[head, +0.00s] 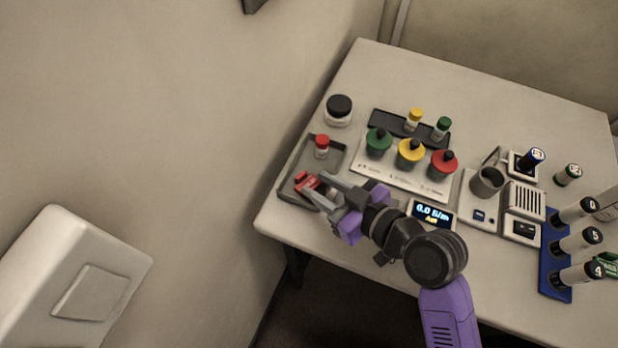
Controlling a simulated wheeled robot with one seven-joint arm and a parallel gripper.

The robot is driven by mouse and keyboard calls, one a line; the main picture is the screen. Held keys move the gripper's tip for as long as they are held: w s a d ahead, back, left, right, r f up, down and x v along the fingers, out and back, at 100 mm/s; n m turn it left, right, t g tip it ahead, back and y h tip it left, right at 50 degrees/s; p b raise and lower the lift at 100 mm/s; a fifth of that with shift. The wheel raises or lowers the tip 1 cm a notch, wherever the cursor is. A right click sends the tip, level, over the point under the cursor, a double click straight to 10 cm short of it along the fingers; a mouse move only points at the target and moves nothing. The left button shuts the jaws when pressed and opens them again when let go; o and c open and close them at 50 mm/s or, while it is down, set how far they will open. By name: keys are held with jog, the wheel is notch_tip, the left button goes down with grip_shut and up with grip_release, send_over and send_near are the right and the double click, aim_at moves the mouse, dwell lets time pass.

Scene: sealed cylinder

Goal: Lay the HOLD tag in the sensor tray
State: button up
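A small red tag with a pale part (304,181), apparently the HOLD tag, is at the grey shallow tray (284,188) at the table's left front corner. A small red-capped vial (322,146) stands in the back part of this tray. My gripper (316,184) reaches in from the right, low over the tray's front part. Its fingers are apart, with the tag at or between their tips. I cannot tell whether they grip it, or whether the tag touches the tray floor. The fingers hide part of the tray.
A black-lidded jar (339,110) stands behind the tray. A white board (400,176) with green, yellow and red-topped pots is to the right, and a dark tray (386,122) with two vials behind it. A display (433,215), meter and blue rack (547,268) stand farther right.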

jog(key=v, duration=0.7)
jog(key=shift+s+b, duration=0.1)
jog(key=shift+b, duration=0.25)
jog(key=shift+r, duration=0.1)
jog(key=shift+r, duration=0.1)
notch_tip(320, 180, up, 3)
jog(key=w+d+m+t+h, duration=0.1)
jog(key=w+d+m+t, duration=0.2)
jog(key=s+d+m+t+h, duration=0.35)
jog(key=s+d, duration=0.25)
jog(key=d, duration=0.2)
jog(key=s+d+f+m+h, duration=0.1)
jog(key=s+h, duration=0.1)
jog(key=s, duration=0.8)
jog(key=s+d+f+m+h, duration=0.1)
jog(key=s+d+m+h, duration=0.1)
jog(key=s, duration=0.9)
jog(key=shift+d+g+h, duration=0.2)
jog(key=shift+g+h, duration=0.25)
jog(key=shift+h, duration=0.3)
